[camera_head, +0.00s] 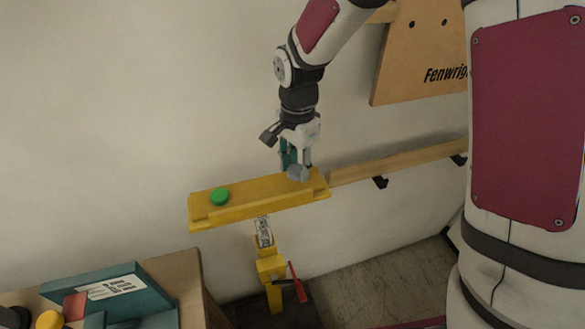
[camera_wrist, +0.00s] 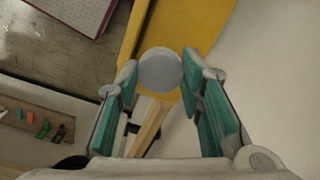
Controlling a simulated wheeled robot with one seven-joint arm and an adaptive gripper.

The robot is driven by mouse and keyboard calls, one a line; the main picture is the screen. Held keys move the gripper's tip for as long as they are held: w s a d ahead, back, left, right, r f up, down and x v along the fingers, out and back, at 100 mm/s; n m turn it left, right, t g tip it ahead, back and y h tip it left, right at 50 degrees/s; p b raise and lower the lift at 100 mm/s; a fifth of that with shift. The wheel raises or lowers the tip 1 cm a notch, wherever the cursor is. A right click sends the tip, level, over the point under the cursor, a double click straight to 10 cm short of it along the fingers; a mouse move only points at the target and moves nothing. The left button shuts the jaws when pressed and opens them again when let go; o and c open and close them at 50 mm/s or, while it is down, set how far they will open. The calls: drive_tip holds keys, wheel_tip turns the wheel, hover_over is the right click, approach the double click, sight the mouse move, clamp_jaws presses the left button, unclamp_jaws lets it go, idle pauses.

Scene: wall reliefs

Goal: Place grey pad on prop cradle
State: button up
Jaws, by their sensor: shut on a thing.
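The grey pad (camera_wrist: 160,70) is a round disc between my gripper's teal-lined fingertips in the wrist view. It also shows as a grey patch under the fingers in the head view (camera_head: 298,173). My gripper (camera_wrist: 160,78) is shut on the pad and points down at the right end of the yellow prop cradle (camera_head: 258,202). The cradle is a long yellow trough on an upright prop, and its yellow surface (camera_wrist: 205,20) lies beyond the pad in the wrist view. I cannot tell whether the pad touches it. A green pad (camera_head: 220,197) sits on the cradle's left part.
The prop's post (camera_head: 272,270) has a red lever (camera_head: 298,283). A wooden rail (camera_head: 400,162) on dark brackets runs right of the cradle along the wall. A wooden plaque (camera_head: 425,60) hangs above. A bench (camera_head: 190,285) with a teal box (camera_head: 110,292) stands lower left.

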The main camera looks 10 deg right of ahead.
sight(293, 166)
drive_tip(key=shift+w+a+f, duration=0.1)
drive_tip(key=shift+w+a, duration=0.2)
drive_tip(key=shift+w, duration=0.3)
drive_tip(key=shift+f+p, duration=0.45)
drive_tip(key=shift+f, duration=1.25)
drive_tip(key=shift+f, duration=0.1)
drive_tip(key=o, duration=0.5)
drive_tip(key=shift+f, duration=0.1)
drive_tip(key=shift+c, duration=0.2)
